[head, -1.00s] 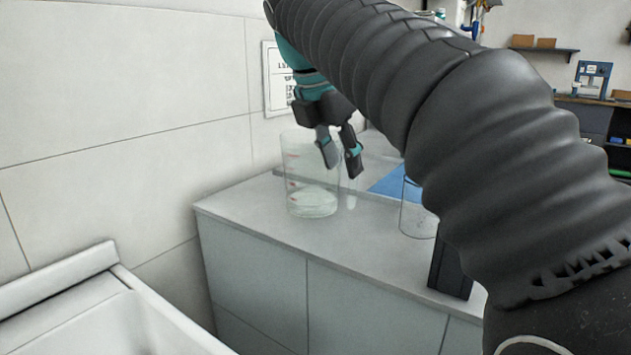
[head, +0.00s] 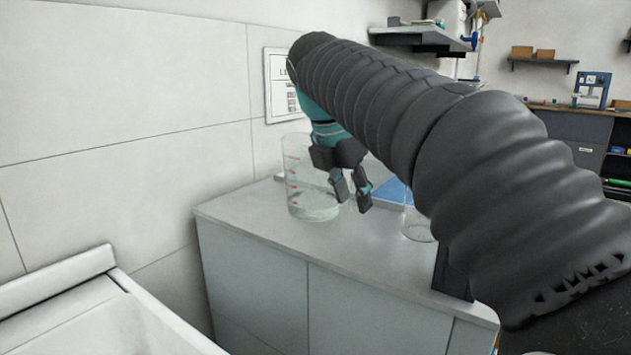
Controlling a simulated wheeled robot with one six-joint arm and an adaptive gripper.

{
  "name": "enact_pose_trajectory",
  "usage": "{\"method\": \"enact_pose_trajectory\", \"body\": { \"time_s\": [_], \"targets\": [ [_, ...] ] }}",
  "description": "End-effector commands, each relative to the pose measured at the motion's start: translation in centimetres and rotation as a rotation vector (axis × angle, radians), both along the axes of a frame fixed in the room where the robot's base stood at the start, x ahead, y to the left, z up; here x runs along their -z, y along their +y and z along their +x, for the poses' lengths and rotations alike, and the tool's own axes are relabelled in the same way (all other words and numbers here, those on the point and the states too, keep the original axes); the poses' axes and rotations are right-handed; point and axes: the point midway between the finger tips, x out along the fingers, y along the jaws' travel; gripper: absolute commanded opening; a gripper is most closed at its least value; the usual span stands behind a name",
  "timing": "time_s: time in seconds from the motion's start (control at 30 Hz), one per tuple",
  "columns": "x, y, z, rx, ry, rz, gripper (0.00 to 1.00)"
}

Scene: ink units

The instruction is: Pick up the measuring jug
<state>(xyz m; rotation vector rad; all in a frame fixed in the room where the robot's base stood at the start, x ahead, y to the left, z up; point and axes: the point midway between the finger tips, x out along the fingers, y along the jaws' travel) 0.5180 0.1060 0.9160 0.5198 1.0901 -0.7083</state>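The measuring jug (head: 298,185) is a clear vessel with red marks on its side. It stands upright on the grey counter, near the wall end. My gripper (head: 352,202) points down at the jug's right side. Its two dark fingers with teal parts are apart, with nothing seen between them. The left finger overlaps the jug's right edge in the picture; I cannot tell whether they touch. The gripper's body hides the upper right part of the jug.
Another clear glass vessel (head: 417,226) stands to the right on the counter (head: 300,238), partly hidden by my arm. A blue sheet or mat (head: 394,192) lies behind. A white basin (head: 100,310) is at lower left, and a tiled wall (head: 130,90) borders the left.

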Motion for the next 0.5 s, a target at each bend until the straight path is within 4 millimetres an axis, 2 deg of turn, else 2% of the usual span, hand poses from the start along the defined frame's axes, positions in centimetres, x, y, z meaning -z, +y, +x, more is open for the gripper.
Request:
{"method": "enact_pose_trajectory", "body": {
  "time_s": [0.03,0.13,0.17,0.5],
  "targets": [
    [-0.01,0.00,0.00,0.000,0.000,0.000,0.27],
    [-0.01,0.00,0.00,0.000,0.000,0.000,0.02],
    [-0.02,0.01,-0.01,0.000,0.000,0.000,0.00],
    [-0.08,-0.01,-0.01,0.001,-0.002,0.000,0.00]
  ]
}}
